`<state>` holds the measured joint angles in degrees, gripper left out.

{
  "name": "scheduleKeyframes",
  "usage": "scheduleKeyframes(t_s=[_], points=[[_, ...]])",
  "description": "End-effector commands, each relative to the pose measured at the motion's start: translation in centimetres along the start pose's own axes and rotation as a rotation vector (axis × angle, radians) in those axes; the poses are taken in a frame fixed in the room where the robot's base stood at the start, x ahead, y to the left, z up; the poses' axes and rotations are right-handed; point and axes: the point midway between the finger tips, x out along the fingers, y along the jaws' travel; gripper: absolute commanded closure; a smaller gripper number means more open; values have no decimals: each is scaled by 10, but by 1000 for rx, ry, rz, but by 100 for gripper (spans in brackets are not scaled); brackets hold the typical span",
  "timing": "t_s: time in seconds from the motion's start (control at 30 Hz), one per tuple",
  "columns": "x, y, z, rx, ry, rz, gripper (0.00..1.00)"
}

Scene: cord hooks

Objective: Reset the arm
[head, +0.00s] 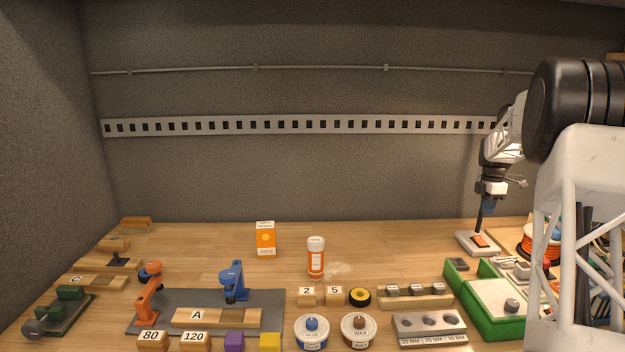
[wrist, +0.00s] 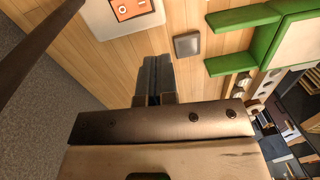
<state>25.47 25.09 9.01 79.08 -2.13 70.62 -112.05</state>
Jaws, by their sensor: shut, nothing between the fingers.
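My gripper (head: 480,224) hangs at the right of the head view, pointing down, its tip just above or behind a white box with an orange top (head: 478,242). The head view does not show whether they touch. In the wrist view my fingers (wrist: 153,78) are dark, side by side and pressed together, with nothing seen between them. There the orange-topped box (wrist: 127,10) lies apart from the fingertips, at the top edge. A small dark grey block (wrist: 187,45) lies to the right of the fingers.
A green-walled tray (head: 490,305) stands right of centre, with an orange spool (head: 538,243) behind it. Blocks, tins and small orange and blue arm models fill the front. A slotted rail (head: 300,125) runs along the back wall. The table's back middle is mostly clear.

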Motion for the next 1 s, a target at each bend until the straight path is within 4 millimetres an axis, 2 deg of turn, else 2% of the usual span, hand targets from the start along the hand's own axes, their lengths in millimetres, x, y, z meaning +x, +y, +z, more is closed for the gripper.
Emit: scheduleKeyframes(t_s=[0.17,0.5,0.8,1.0], points=[[-22,-22,-33,74,-6,18,100],[-60,-80,-104,266,-11,56,100],[-84,-139,-162,437,-6,92,100],[-93,-181,-198,549,3,114,100]])
